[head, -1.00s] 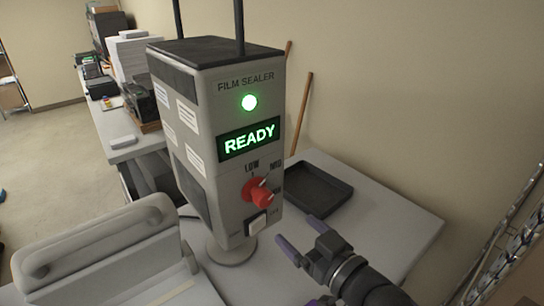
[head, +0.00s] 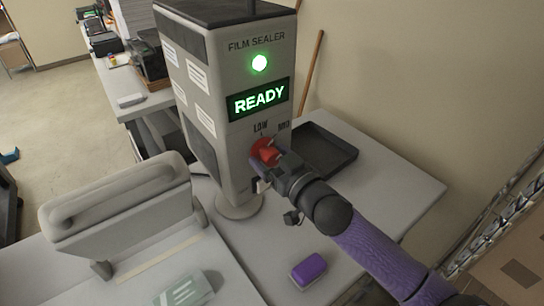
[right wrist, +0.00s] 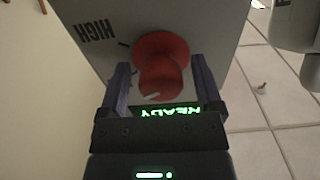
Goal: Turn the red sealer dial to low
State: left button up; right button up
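The red sealer dial (head: 266,150) is on the front of the grey film sealer (head: 247,70), below the lit READY display (head: 259,99). The LOW label (head: 261,127) is above the dial, and the MID label is at its upper right, partly hidden. My right gripper (head: 268,166) is at the dial and covers its lower part in the head view. In the right wrist view the two purple fingers stand either side of the dial's red knob (right wrist: 160,78), with gaps showing. A short white mark shows on the knob. My left gripper is out of view.
A black tray (head: 338,163) lies on the table right of the sealer. A purple block (head: 308,268) is near the front. A grey hinged machine (head: 120,205) is at left. A wall bounds the right side.

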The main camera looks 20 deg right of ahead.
grip_shut()
jog(key=n+p, duration=0.1)
jog(key=n, duration=0.4)
jog(key=shift+n, duration=0.4)
jog(key=n, duration=0.6)
jog(key=shift+d+p, duration=0.1)
jog(key=shift+p, duration=0.25)
dwell(0.4)
jog(key=shift+o, duration=0.9)
grip_release()
